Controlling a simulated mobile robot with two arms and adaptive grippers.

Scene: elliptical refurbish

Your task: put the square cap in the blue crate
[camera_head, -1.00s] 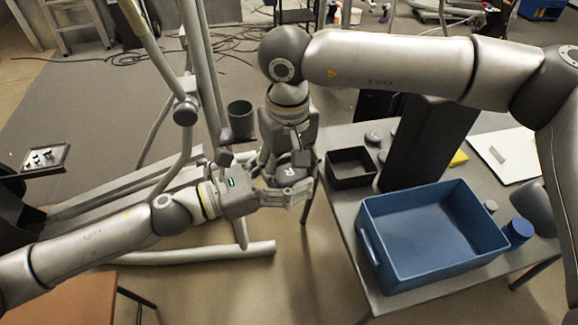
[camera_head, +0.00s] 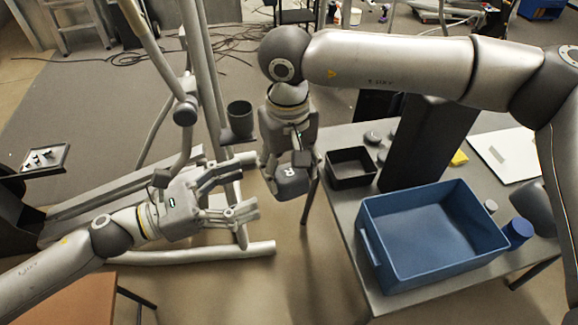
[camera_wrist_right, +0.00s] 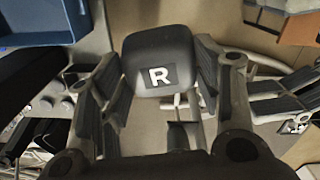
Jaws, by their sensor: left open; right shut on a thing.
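In the right wrist view the cap (camera_wrist_right: 158,62) sits between the two fingers. My left gripper (camera_head: 238,186) is open and empty, to the left of the cap and apart from it. Its fingers also show at the right of the right wrist view. The blue crate (camera_head: 372,262) stands on the table to the right, and its visible inside is empty.
The grey table (camera_head: 345,215) also holds a small black bin (camera_head: 350,168), a tall dark block (camera_head: 425,142), a blue jar (camera_head: 517,233), a yellow item (camera_head: 459,158) and a white board (camera_head: 505,152). Metal frame tubes and a grey cup (camera_head: 240,118) stand left of my right gripper.

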